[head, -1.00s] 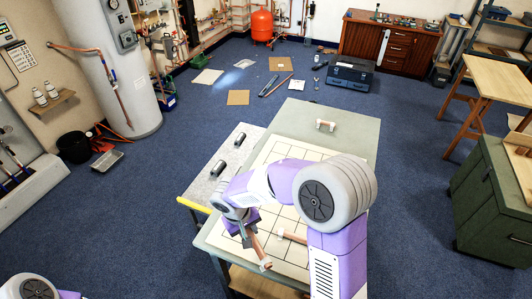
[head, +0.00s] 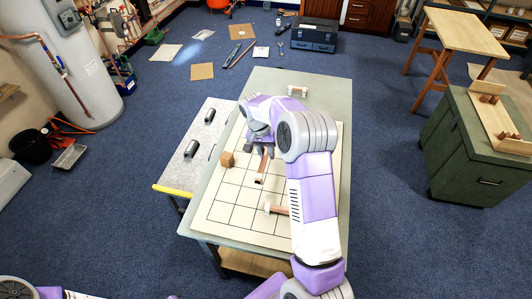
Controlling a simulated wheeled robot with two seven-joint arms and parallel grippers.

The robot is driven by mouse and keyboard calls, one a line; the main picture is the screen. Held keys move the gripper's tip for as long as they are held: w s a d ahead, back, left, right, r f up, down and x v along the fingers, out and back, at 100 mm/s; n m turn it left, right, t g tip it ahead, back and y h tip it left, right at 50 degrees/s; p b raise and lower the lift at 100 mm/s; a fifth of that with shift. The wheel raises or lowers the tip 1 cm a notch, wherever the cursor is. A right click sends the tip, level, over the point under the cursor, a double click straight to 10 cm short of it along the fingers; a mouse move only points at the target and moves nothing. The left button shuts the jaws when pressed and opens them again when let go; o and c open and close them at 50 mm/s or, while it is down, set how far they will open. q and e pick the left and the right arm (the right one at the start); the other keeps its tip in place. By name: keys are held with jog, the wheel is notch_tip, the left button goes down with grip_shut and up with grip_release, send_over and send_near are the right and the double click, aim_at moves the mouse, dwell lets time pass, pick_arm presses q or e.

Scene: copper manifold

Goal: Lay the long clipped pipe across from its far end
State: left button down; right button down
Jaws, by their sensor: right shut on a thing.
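My right gripper (head: 262,149), over the gridded board, is shut on a copper pipe (head: 264,164). The pipe's near end carries a white clip (head: 260,179); its far end is hidden by the gripper. I cannot tell whether the pipe touches the board. A second copper pipe (head: 279,210) with a white clip (head: 267,208) lies nearer, running left to right, its right end hidden behind my right arm. A short copper piece with white ends (head: 297,91) sits at the far end of the table. My left gripper is out of view.
The pale gridded board (head: 225,212) lies on the grey-green table (head: 322,88). A brown block (head: 227,159) stands on the board's left side. A side table (head: 176,172) on the left holds two dark cylinders (head: 191,148). The board's front left is clear.

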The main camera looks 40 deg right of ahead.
jog(key=b, duration=0.5)
send_over(268, 175)
jog(key=shift+w+a+f, duration=0.1)
jog(key=shift+w+f, duration=0.1)
jog(key=shift+f, duration=1.4)
jog(key=shift+w+f, duration=0.15)
jog(key=shift+f, duration=1.4)
jog(key=shift+f+b, duration=0.6)
jog(key=shift+f, duration=0.8)
jog(key=shift+f, duration=0.35)
jog(key=c, duration=0.8)
grip_release()
jog(key=shift+r+p, duration=3.1)
jog(key=shift+r, duration=1.4)
